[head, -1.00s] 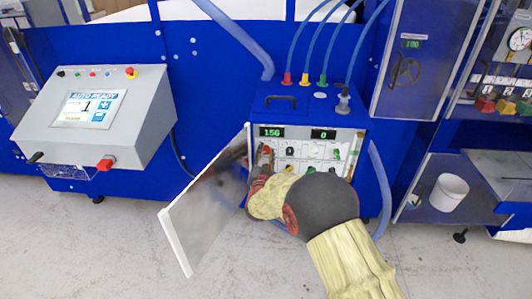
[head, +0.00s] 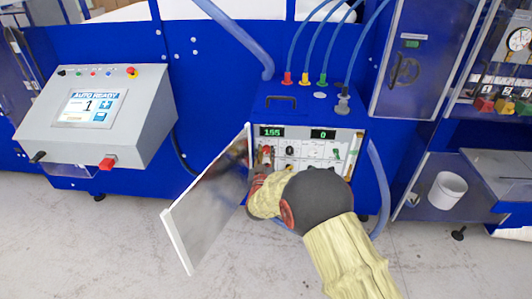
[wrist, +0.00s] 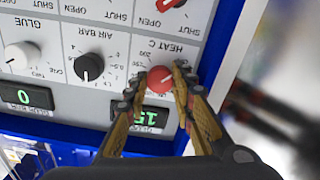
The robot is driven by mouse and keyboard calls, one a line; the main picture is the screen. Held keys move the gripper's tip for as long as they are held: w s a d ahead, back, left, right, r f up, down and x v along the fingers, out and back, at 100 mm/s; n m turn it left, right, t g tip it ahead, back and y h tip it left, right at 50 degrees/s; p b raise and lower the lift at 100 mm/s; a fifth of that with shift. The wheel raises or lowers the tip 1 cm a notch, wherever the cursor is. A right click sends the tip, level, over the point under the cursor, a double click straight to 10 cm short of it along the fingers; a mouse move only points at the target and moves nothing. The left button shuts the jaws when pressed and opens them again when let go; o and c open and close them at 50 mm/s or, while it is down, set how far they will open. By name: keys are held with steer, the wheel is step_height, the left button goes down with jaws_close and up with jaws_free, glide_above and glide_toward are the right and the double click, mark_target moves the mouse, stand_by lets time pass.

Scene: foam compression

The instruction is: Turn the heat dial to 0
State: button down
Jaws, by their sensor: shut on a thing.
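The red heat dial (wrist: 160,79) sits on the grey control panel under the "HEAT C" label, which appears upside down in the wrist view. My gripper (wrist: 160,76) has one finger on each side of the dial and is shut on it. The dial's pointer direction cannot be made out. In the head view the red dial (head: 266,150) shows at the panel's left, under a green heat display (head: 270,132) that seems to read 155. My gripper (head: 262,168) is largely hidden there behind my forearm.
The black air bar dial (wrist: 89,66) and white glue dial (wrist: 19,56) sit beside the heat dial. The glue display (head: 323,134) reads 0. An open door (head: 205,205) stands left of my gripper. Red-handled valves (wrist: 172,3) lie in the neighbouring row.

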steer(key=shift+f, duration=0.15)
steer(key=c, duration=1.6)
jaws_free()
steer(key=shift+o, duration=0.5)
steer(key=s, duration=1.2)
steer(key=shift+a, duration=0.2)
